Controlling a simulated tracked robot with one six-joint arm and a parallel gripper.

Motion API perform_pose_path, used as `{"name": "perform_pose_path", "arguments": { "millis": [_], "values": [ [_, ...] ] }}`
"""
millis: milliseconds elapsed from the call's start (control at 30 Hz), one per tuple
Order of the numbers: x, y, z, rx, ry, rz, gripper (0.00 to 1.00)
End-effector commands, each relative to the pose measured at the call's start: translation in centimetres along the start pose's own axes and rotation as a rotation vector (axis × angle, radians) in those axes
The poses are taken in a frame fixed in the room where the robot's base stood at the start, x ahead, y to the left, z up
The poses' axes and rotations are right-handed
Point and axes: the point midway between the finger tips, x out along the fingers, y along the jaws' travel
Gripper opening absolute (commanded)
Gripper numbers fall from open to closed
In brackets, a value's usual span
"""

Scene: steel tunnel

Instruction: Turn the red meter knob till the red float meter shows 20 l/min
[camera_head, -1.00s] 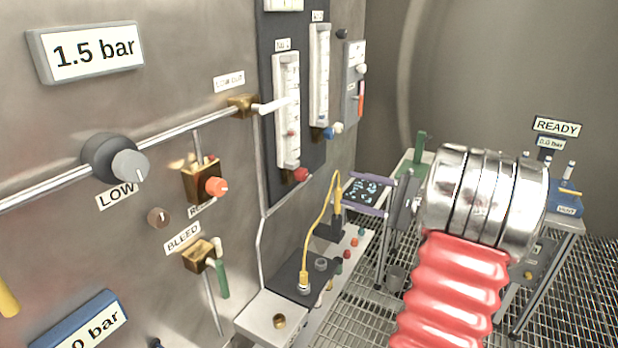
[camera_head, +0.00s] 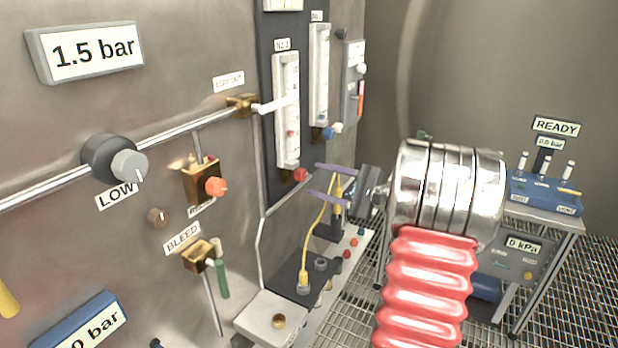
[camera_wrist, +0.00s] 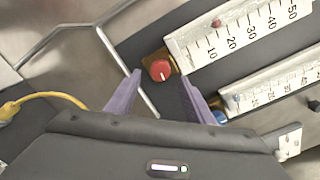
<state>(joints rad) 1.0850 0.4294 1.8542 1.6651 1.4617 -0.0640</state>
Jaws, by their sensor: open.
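The red meter knob (camera_head: 300,175) sits at the foot of the white red float meter (camera_head: 287,112) on the wall panel. In the wrist view the knob (camera_wrist: 160,70) appears between the fingertips of my gripper (camera_wrist: 160,76). The purple fingers are open, one on each side of the knob in that view, and contact cannot be told. My gripper (camera_head: 312,179) is just right of the knob in the head view. The red float (camera_wrist: 216,23) shows near the 20 mark, seemingly slightly below it; the exact reading is unclear.
A second float meter (camera_head: 319,75) with a blue knob (camera_head: 328,133) stands close to the right; the blue knob (camera_wrist: 221,117) also shows beside my right finger. A yellow cable (camera_head: 308,240) rises below my gripper. A blue box (camera_head: 545,195) stands on a bench far right.

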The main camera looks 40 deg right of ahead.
Motion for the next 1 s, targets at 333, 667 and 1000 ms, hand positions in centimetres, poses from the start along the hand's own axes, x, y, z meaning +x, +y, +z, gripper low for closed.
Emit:
{"name": "perform_pose_path", "arguments": {
  "millis": [333, 667, 1000],
  "values": [
    [4.1, 0.0, 0.0, 0.001, -0.001, 0.000, 0.48],
    [4.4, 0.0, 0.0, 0.001, -0.001, 0.000, 0.48],
    [4.4, 0.0, 0.0, 0.001, -0.001, 0.000, 0.25]
  ]
}}
